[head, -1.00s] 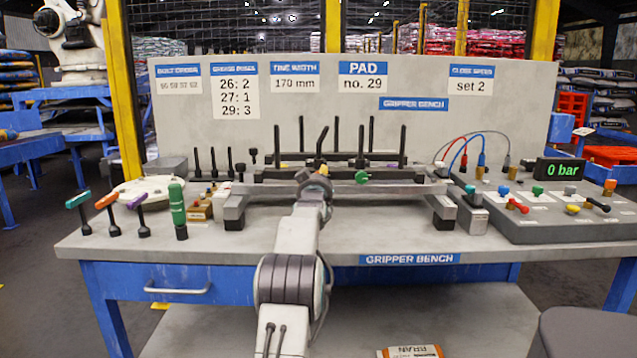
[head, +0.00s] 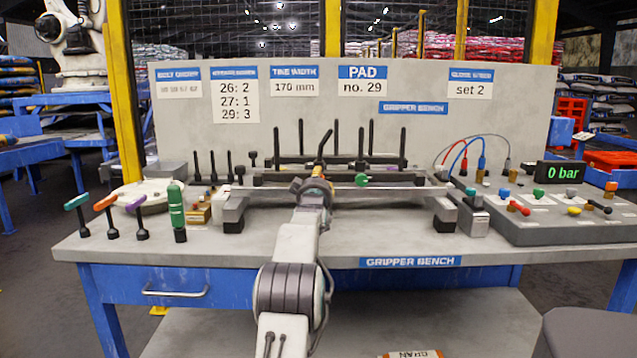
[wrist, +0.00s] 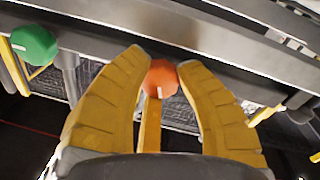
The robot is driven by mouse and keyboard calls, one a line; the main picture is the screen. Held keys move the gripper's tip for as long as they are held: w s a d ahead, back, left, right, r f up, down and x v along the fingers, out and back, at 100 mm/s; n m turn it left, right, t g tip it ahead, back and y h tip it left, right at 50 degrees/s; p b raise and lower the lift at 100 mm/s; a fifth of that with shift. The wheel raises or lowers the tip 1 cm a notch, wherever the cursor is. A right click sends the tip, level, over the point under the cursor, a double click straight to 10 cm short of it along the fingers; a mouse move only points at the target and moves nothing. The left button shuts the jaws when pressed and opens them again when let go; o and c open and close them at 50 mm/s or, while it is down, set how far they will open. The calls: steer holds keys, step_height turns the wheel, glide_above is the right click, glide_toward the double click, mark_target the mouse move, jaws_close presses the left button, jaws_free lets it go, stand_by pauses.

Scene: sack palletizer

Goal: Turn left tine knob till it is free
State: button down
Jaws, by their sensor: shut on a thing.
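In the wrist view an orange-red knob (wrist: 160,79) with a white mark sits on a metal rail. The two yellow fingers of my gripper (wrist: 163,66) are shut around it, one on each side. In the head view my gripper (head: 319,171) reaches the front rail of the bench fixture and hides this knob. A green knob (head: 362,180) sits on the same fixture to its right; it also shows at the left of the wrist view (wrist: 34,45), which looks turned around.
The fixture rests on the grey bench (head: 345,245), with black upright tines behind. T-handled tools (head: 107,215) and a green-handled tool (head: 177,210) stand at left. A control panel (head: 560,215) with coloured knobs and a 0 bar display (head: 560,172) is at right.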

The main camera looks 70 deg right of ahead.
steer(key=shift+r, duration=0.2)
steer(key=c, duration=0.8)
jaws_free()
steer(key=shift+f, duration=0.2)
steer(key=shift+c, duration=0.2)
steer(key=v, duration=1.1)
steer(key=shift+a, duration=0.4)
steer(key=shift+s, duration=0.15)
